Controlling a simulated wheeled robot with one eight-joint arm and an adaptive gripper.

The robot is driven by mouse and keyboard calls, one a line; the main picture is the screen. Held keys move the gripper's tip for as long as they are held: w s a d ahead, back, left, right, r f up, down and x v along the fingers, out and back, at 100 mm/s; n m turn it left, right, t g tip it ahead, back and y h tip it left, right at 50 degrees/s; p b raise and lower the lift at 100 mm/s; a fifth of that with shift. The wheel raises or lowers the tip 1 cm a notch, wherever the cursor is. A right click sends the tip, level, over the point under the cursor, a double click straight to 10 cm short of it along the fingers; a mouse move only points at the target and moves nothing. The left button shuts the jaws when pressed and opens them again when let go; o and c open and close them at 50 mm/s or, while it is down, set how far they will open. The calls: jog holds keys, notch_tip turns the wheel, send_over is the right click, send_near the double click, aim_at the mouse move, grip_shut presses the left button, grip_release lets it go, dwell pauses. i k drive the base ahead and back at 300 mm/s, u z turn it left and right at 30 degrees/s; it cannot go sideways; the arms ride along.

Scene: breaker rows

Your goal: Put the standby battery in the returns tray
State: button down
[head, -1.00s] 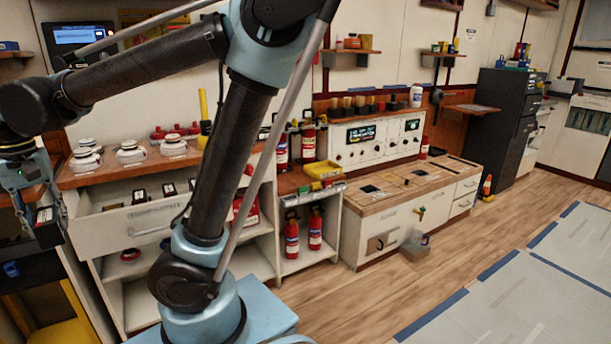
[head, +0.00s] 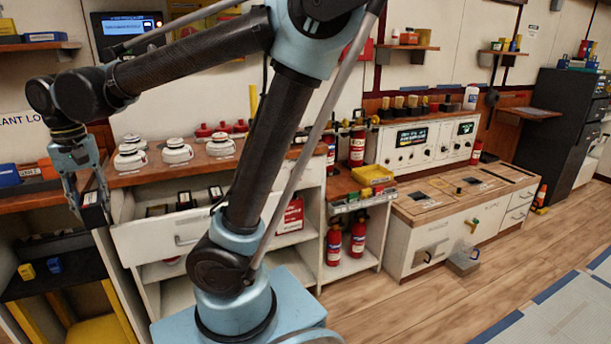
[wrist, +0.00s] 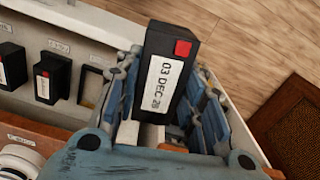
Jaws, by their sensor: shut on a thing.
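My gripper (head: 84,182) is shut on a black battery (wrist: 170,72) with a white label reading "03 DEC 26" and a red square. The battery also shows in the head view (head: 93,212), hanging in the fingers at the left end of an open white drawer (head: 160,240). In the wrist view, other black batteries (wrist: 52,78) sit in the drawer, beside an empty-looking framed slot (wrist: 91,86).
White detectors (head: 176,152) stand on the counter above the drawer. Red extinguishers (head: 357,240) stand in the shelf below the yellow tray. A dark shelf (head: 50,275) with small yellow and blue items is at the lower left. The floor at the right is open.

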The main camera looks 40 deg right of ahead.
aim_at(372, 175)
jog(key=z, duration=2.6)
jog(key=i, duration=1)
